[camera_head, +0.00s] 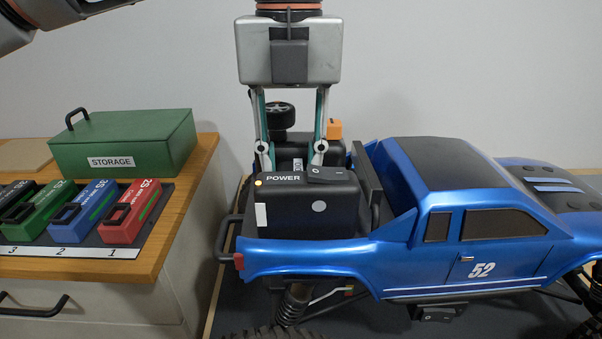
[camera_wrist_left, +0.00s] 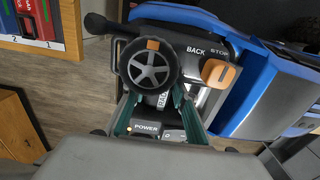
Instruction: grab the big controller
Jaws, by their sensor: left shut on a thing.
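The big controller is black, with a POWER end (camera_head: 300,205) bearing a rocker switch, and a far end (camera_head: 296,145) bearing a wheel and an orange knob. It sits at the rear bed of the blue truck (camera_head: 480,255). In the left wrist view its wheel (camera_wrist_left: 150,68) and orange knob (camera_wrist_left: 217,73) show beside BACK and STOP lettering. My left gripper (camera_head: 292,160) points down, shut on the controller's labelled middle, one finger on each side. The fingertips are partly hidden behind the POWER end. My right gripper is out of view.
A wooden cabinet top (camera_head: 205,150) on the left holds a green STORAGE box (camera_head: 130,135) and a dark numbered tray with several coloured packs, including a red one (camera_head: 128,215). The truck's dark roll bar (camera_head: 366,180) stands close beside the controller. A plain wall lies behind.

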